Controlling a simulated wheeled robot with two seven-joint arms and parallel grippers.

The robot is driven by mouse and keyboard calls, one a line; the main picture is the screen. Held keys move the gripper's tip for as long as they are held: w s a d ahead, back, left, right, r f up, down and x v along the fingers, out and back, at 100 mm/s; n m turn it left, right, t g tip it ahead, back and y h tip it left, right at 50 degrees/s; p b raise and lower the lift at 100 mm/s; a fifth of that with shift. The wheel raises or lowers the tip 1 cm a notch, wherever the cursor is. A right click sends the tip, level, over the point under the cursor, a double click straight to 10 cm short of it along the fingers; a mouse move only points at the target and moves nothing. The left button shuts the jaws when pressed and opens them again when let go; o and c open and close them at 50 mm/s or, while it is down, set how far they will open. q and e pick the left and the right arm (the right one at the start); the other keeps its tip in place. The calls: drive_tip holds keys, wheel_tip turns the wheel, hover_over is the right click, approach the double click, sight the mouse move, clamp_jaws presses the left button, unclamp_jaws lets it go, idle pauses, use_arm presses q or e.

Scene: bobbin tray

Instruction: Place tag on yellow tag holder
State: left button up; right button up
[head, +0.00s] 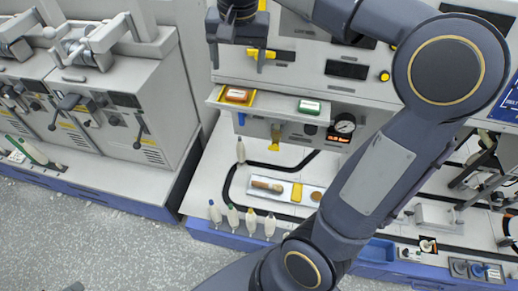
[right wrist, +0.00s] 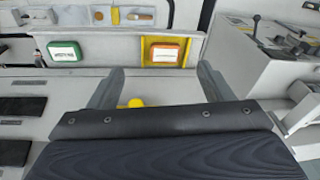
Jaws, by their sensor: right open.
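An orange tag (head: 237,95) with a white label sits within a yellow tag holder (head: 223,96) on the left part of a narrow shelf. The tag (right wrist: 164,54) and the yellow holder (right wrist: 145,47) also show in the right wrist view, beyond the fingertips. A green tag (head: 309,107) with a white label lies to the right on the same shelf; it also shows in the right wrist view (right wrist: 65,52). My right gripper (head: 238,58) is open above and behind the orange tag. In the right wrist view its fingers (right wrist: 160,74) are apart with nothing between them. My left gripper is not in view.
Below the shelf, a tray (head: 275,202) holds a bobbin and a yellow piece on the worktop. Several bottles (head: 233,217) stand along the front edge. Grey machines (head: 120,100) stand at left. My right arm hides part of the bench.

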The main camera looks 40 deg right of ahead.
drive_tip(key=s+a+f+n+t+y, duration=0.2)
drive_tip(key=s+a+f+n, duration=0.1)
drive_tip(key=s+f, duration=0.4)
drive_tip(key=s+a+f+n+t+y, duration=0.1)
drive_tip(key=s+a+f+n+y, duration=0.1)
drive_tip(key=s+f, duration=0.5)
drive_tip(key=s+a+n, duration=0.1)
drive_tip(key=s+a, duration=0.1)
drive_tip(key=s, duration=0.2)
drive_tip(key=shift+s+a+t, duration=0.2)
drive_tip(key=shift+s+t, duration=0.15)
drive_tip(key=shift+t, duration=0.05)
drive_tip(key=shift+c, duration=0.3)
